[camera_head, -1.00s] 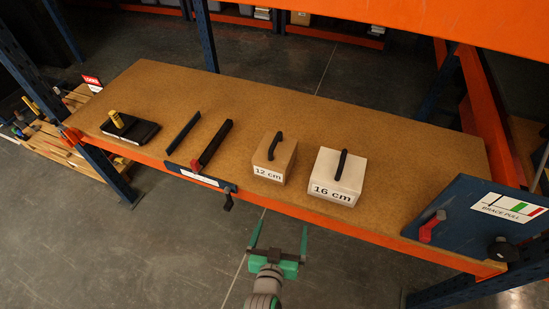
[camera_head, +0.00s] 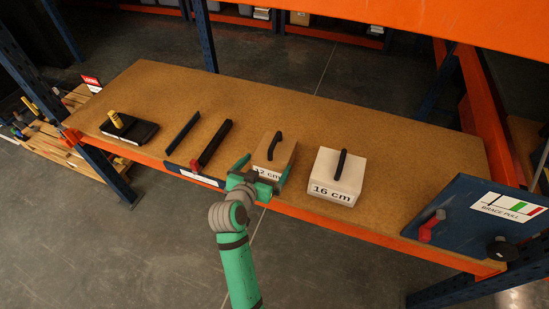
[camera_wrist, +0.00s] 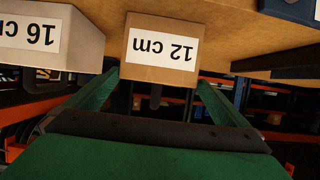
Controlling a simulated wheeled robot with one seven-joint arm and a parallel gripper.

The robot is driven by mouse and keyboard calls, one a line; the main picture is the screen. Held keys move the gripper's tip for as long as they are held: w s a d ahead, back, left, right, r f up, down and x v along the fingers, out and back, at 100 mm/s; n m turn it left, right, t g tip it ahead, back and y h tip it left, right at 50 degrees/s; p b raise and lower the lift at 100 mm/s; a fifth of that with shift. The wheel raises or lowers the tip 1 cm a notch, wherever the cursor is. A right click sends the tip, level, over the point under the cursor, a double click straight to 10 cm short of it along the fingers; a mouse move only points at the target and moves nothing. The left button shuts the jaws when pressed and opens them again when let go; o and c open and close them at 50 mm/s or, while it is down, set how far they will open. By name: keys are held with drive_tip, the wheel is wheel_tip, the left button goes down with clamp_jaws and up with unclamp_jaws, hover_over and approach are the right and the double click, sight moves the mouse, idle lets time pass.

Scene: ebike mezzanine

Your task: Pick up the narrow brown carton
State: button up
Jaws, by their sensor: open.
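The narrow brown carton (camera_head: 284,152), labelled 12 cm, stands on the brown shelf board (camera_head: 330,115) with a black handle on top. It appears upside down in the wrist view (camera_wrist: 150,68), its labelled face towards me. My gripper (camera_head: 263,170) is open and empty at the front of this carton. Its two green fingers lie to the left and right of the carton and hide part of its label in the head view. I cannot tell whether the fingertips reach past its front face.
A wider white box (camera_head: 337,178) labelled 16 cm stands close on the right. Two dark bars (camera_head: 213,143) and a black block with a yellow knob (camera_head: 130,129) lie to the left. A blue panel (camera_head: 470,225) stands at the right end. The back of the board is clear.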

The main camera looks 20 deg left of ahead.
sight(275, 154)
drive_tip(key=shift+f+x, duration=0.2)
drive_tip(key=shift+x, duration=4.15)
drive_tip(key=shift+s+d, duration=0.1)
drive_tip(key=shift+d, duration=0.1)
drive_tip(key=c, duration=1.3)
drive_tip(key=shift+r, duration=0.1)
drive_tip(key=shift+c, duration=0.2)
